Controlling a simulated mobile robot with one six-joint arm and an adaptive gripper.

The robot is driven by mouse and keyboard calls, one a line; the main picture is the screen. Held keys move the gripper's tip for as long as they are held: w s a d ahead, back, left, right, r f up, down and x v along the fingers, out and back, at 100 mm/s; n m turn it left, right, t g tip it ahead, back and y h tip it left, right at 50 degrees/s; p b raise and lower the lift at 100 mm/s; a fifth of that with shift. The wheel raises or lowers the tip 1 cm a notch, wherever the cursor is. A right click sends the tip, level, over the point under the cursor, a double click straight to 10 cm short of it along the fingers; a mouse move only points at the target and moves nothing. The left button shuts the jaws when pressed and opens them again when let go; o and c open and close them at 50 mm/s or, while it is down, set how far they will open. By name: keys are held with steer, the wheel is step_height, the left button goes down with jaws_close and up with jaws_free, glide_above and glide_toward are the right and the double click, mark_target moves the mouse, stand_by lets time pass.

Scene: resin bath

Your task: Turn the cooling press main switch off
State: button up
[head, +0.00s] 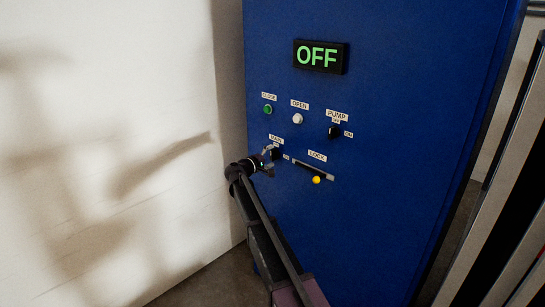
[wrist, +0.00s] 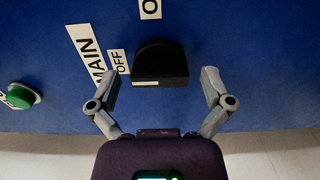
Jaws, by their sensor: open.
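The main switch is a black knob (wrist: 160,62) on the blue press panel (wrist: 250,60). A MAIN label (wrist: 86,55) and an OFF label (wrist: 118,62) sit to its left in the wrist view. In the head view the knob (head: 276,153) is partly hidden by my gripper (head: 268,152). My gripper (wrist: 160,75) is open, its two fingers on either side of the knob, with gaps visible. A short white mark shows on the knob's near edge; I cannot tell which label it points at. The display (head: 318,57) reads OFF in green.
A green CLOSE button (head: 267,109), a white OPEN button (head: 297,118) and a black PUMP knob (head: 335,132) are above the main switch. A yellow LOCK lever knob (head: 316,179) is to its right, close to my gripper. A white wall (head: 110,120) stands at left.

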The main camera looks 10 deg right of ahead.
steer(key=v, duration=1.1)
steer(key=shift+s+a, duration=0.1)
steer(key=s+d+f+m+g+y, duration=0.2)
steer(key=s+d+f+g+y, duration=0.15)
steer(key=s+d+f, duration=0.4)
steer(key=s+d+f+m+g+y, duration=0.25)
steer(key=s+d+f+g, duration=0.2)
steer(key=s, duration=0.65)
steer(key=s+a+f+m+g+y, duration=0.1)
steer(key=s+f+y, duration=0.25)
steer(key=s, duration=0.65)
steer(key=s+a+f+m+g+y, duration=0.1)
steer(key=s+f+m+g+y, duration=0.3)
steer(key=s, duration=0.6)
step_height(320, 180, up, 21)
steer(key=n+t+y+p, duration=0.1)
steer(key=n+t+p, duration=0.1)
steer(key=p, duration=1.8)
steer(key=shift+a, duration=0.25)
